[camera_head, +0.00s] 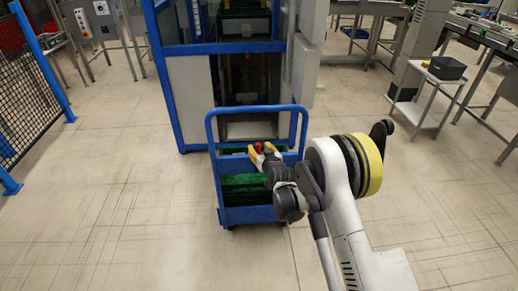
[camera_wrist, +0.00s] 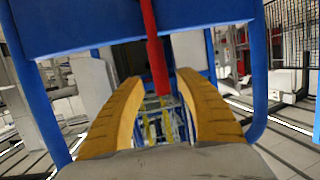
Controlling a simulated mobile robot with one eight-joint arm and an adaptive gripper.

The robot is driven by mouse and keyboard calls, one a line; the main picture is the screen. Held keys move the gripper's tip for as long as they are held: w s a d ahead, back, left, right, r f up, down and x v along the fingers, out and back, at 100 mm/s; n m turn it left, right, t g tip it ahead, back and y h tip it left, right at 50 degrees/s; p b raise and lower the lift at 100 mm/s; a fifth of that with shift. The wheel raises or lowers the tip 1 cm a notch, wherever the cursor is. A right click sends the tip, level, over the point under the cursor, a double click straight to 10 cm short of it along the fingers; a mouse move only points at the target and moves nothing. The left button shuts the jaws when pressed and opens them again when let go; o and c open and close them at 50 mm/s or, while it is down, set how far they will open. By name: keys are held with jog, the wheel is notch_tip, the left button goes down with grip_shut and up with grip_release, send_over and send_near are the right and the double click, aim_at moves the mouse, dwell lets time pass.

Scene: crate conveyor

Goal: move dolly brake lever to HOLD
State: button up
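The blue dolly (camera_head: 212,166) stands in front of the blue-framed machine. A red brake lever (camera_head: 259,146) shows at its upper crossbar. In the wrist view the lever is a red rod (camera_wrist: 154,50) that hangs down from the blue panel (camera_wrist: 90,22). My gripper (camera_head: 263,152) is at the dolly's crossbar, by the lever. In the wrist view its yellow fingers (camera_wrist: 158,82) are apart, with the lever's lower end between them in the picture. Clear space shows on both sides of the rod, and I see no finger touching it. No HOLD mark is readable.
Green crates (camera_head: 246,187) sit on the dolly. The blue-framed machine (camera_head: 178,100) stands close behind it. A black mesh fence (camera_head: 28,90) is at the left, and a small cart (camera_head: 420,112) with a dark bin (camera_head: 447,68) at the right. The floor either side is clear.

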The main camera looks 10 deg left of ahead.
jog(key=v, duration=1.2)
dwell(0.3)
